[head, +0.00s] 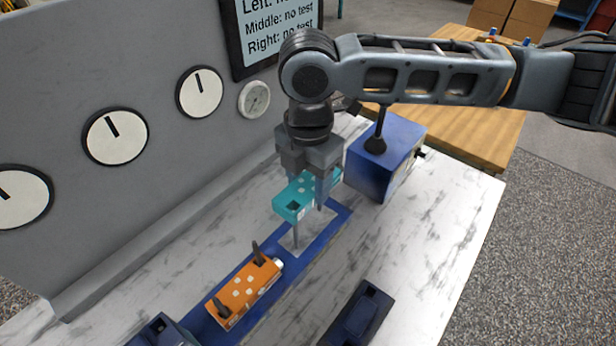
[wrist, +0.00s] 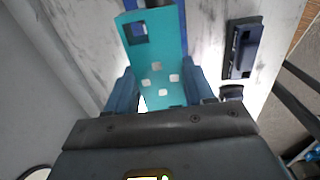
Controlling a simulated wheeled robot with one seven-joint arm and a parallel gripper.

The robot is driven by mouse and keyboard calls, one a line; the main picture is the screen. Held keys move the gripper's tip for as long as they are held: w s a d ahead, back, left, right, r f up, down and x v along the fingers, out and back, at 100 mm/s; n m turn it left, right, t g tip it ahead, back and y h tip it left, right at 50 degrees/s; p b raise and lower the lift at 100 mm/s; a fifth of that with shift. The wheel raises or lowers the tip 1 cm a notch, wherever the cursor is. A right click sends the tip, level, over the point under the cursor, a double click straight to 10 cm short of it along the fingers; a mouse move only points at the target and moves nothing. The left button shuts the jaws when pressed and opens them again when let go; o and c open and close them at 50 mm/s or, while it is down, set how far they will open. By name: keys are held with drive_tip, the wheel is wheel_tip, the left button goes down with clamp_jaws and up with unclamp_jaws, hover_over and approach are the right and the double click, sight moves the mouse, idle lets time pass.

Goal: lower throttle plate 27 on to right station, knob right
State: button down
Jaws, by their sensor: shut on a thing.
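My gripper (head: 309,190) is shut on a teal plate (head: 292,206), which I take to be throttle plate 27. The plate hangs above the right end of the blue base (head: 333,222). I cannot make out a knob; part of the plate is hidden by my fingers.
An orange plate (head: 240,296) with dark upright parts sits on the base to the left. A dark blue block (head: 358,318) lies on the marble bench in front. A blue box (head: 388,160) with a black knob stands behind right. A gauge panel (head: 120,190) rises at left.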

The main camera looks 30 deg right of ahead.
drive_tip(key=b, duration=0.4)
hover_over(309, 228)
drive_tip(key=shift+f, duration=2.5)
drive_tip(key=shift+f+b, duration=1.2)
drive_tip(key=shift+f, duration=1.1)
drive_tip(key=shift+f+b, duration=0.3)
drive_tip(key=shift+f, duration=0.3)
drive_tip(key=shift+c, duration=1.6)
unclamp_jaws()
